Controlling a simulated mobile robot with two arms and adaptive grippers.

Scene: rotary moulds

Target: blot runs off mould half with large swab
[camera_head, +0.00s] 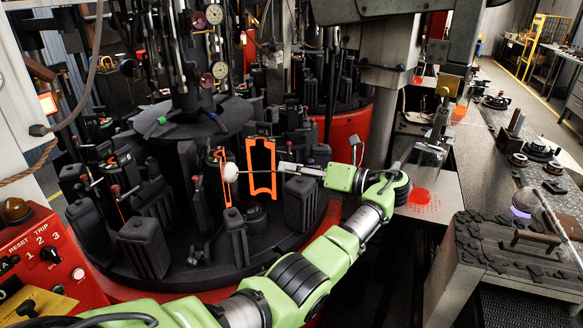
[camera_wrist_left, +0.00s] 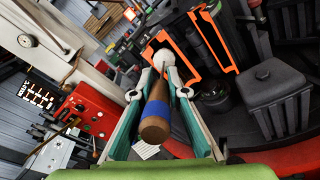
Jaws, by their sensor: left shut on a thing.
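My left gripper (camera_head: 290,169) is shut on the handle of the large swab, and its two fingers also show in the left wrist view (camera_wrist_left: 157,82). The swab has a round white head (camera_head: 230,172) and a brown wooden handle with a blue band (camera_wrist_left: 154,117). Two glowing orange mould halves stand open on the black rotary table: the right one (camera_head: 251,190) and the narrower-looking left one (camera_head: 223,158). The swab head is in front of the left half in the head view; I cannot tell whether it touches. My right gripper is not in view.
The round black table (camera_head: 190,281) carries several dark block moulds close around the swab. A red control box (camera_head: 45,262) stands at lower left. A clear cylinder (camera_head: 425,165) over a red glow stands on the right, beside a bench with dark parts.

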